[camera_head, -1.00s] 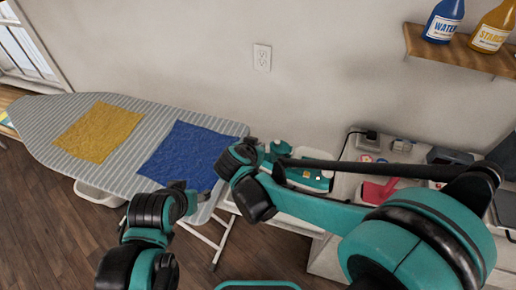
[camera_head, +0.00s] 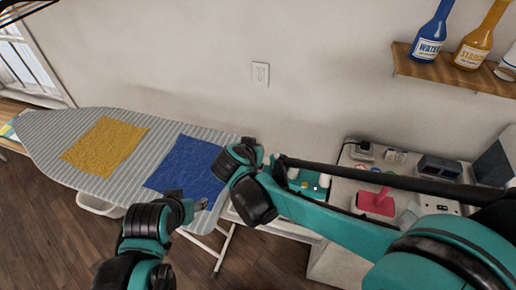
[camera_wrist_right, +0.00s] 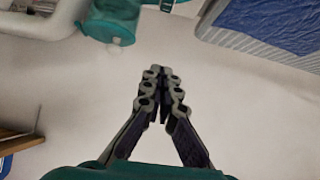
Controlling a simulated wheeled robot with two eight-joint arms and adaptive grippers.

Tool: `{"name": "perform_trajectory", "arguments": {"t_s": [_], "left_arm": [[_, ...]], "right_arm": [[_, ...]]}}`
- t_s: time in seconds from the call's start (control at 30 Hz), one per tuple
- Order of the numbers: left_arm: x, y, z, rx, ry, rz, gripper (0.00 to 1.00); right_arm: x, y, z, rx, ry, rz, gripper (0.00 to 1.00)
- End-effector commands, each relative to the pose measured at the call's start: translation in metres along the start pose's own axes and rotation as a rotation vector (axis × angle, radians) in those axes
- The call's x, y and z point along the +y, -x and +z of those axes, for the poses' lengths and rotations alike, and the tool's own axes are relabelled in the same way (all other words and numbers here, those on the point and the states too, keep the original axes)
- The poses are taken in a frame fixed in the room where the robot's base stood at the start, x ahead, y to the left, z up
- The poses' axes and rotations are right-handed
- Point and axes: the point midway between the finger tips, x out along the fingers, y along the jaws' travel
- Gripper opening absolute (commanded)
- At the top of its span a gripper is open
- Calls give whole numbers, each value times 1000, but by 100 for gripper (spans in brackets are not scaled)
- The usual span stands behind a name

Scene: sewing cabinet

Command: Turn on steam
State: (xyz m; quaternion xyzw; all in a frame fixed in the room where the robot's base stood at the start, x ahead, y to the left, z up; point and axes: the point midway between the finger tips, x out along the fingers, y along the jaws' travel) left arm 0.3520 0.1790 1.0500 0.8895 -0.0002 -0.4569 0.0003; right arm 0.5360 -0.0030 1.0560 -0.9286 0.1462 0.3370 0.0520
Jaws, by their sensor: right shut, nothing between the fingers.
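A teal appliance with small orange and white buttons (camera_head: 308,186) stands behind my right arm in the head view; the arm hides much of it. I cannot make out a steam control. My right gripper (camera_wrist_right: 158,72) is shut and empty in the right wrist view, its fingertips in front of the bare wall. In the head view its fingers are largely hidden by its own wrist. A teal rounded part (camera_wrist_right: 112,20) shows at the top of the wrist view; I cannot tell what it belongs to. My left gripper (camera_head: 201,205) is near the board's right end; its jaws are unclear.
A striped ironing board (camera_head: 62,128) carries a yellow cloth (camera_head: 105,143) and a blue cloth (camera_head: 185,167). A pink object (camera_head: 376,201) and small gadgets sit on the cabinet at right. A wooden shelf (camera_head: 420,72) holds a blue bottle (camera_head: 432,40) and a yellow bottle (camera_head: 474,45).

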Motion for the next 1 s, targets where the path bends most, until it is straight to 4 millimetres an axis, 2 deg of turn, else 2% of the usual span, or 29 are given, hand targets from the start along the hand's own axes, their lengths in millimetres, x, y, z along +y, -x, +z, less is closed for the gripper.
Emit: {"name": "perform_trajectory", "arguments": {"t_s": [0.03,0.1,0.3,0.9,1.0], "left_arm": [[0,6,-4,0,0,0,52],[0,9,-7,0,0,0,52],[0,14,-10,0,0,0,52],[0,14,-10,0,0,0,52],[0,13,-10,0,0,0,52]], "right_arm": [[0,13,-5,0,1,-1,0],[0,25,-7,-1,1,-1,0],[0,46,-11,0,0,0,0],[1,49,-11,0,-1,1,0],[11,48,-10,-16,8,4,0]]}}
